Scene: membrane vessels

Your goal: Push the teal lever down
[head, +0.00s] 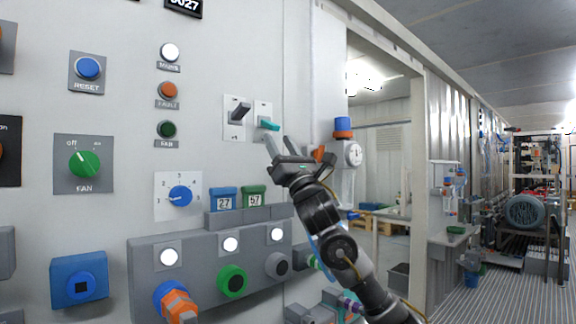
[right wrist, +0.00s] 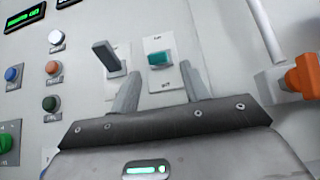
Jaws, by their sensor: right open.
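The teal lever (head: 268,124) sticks out from a small white plate on the grey wall panel. In the right wrist view the teal lever (right wrist: 160,58) shows ahead of my gripper, between the directions of its two fingers. My right gripper (head: 279,147) is open and empty, just below the lever in the head view. Its fingers also show in the right wrist view (right wrist: 160,88), and I see no clear contact with the lever. My left gripper is not in view.
A dark lever (head: 240,112) on its own plate stands just left of the teal one. Indicator lights (head: 168,90), a green fan knob (head: 84,164) and a blue dial (head: 180,195) are further left. An orange-handled valve (right wrist: 303,75) and pipe stand to the right.

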